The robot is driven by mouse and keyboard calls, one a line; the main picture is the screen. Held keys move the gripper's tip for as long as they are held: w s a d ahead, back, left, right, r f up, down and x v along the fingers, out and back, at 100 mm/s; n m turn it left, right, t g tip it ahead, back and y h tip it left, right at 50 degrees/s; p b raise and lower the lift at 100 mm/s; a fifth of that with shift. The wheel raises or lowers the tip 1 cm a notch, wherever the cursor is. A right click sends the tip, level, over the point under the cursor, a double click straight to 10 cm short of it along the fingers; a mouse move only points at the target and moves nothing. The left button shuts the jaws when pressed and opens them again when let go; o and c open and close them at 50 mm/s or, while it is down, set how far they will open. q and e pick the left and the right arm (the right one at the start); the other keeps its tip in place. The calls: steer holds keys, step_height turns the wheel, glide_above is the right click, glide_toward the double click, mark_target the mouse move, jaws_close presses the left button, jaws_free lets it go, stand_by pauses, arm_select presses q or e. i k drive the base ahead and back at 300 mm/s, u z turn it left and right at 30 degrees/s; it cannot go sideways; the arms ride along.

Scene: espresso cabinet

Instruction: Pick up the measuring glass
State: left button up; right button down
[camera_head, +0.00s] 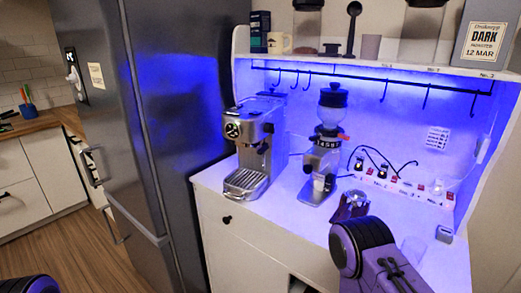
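A small clear glass (412,249), which looks like the measuring glass, stands on the white counter at the right, beside my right forearm. Its lower part is partly hidden, and I cannot read any markings on it. My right gripper (349,206) is over the counter in front of the grinder, left of this glass and apart from it. A small shiny object (355,196) shows at its fingertips; I cannot tell whether the fingers hold it or it stands behind them. Only a dark part of my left arm shows at the bottom left corner; the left gripper is out of view.
An espresso machine (250,150) and a coffee grinder (323,160) stand on the counter (283,210). Sockets with cables (385,180) line the back wall. A small grey box (444,234) sits at the right edge. A hook rail (370,84) and shelf hang above.

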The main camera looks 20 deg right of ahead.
mark_target(415, 249)
steer(key=z, duration=1.65)
steer(key=k, duration=0.5)
steer(key=u, duration=1.75)
steer(key=i, duration=1.4)
steer(key=z, duration=2.5)
